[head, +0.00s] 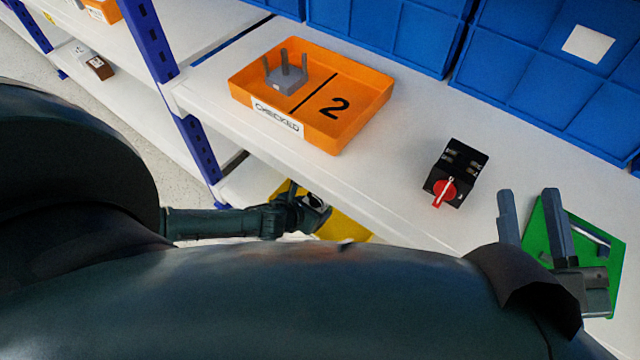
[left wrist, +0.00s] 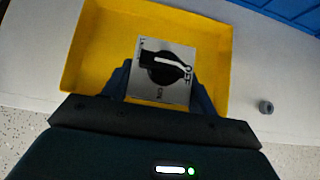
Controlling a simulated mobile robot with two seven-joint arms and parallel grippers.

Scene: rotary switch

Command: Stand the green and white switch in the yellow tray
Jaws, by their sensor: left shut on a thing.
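My left gripper (left wrist: 160,90) is shut on a switch (left wrist: 150,88), with a finger on either side of it. The switch shows a pale square face plate and a black knob with a white pointer line; no green shows from this angle. It is over the yellow tray (left wrist: 85,60) in the left wrist view; I cannot tell whether it touches the floor.
An orange tray (head: 340,138) labelled CHECKED, marked 2, holds a grey pronged piece (head: 287,72). A black switch with a red knob (head: 455,175) stands on the white shelf. Blue bins (head: 380,30) line the back. A small grey cylinder (left wrist: 266,107) lies right of the yellow tray.

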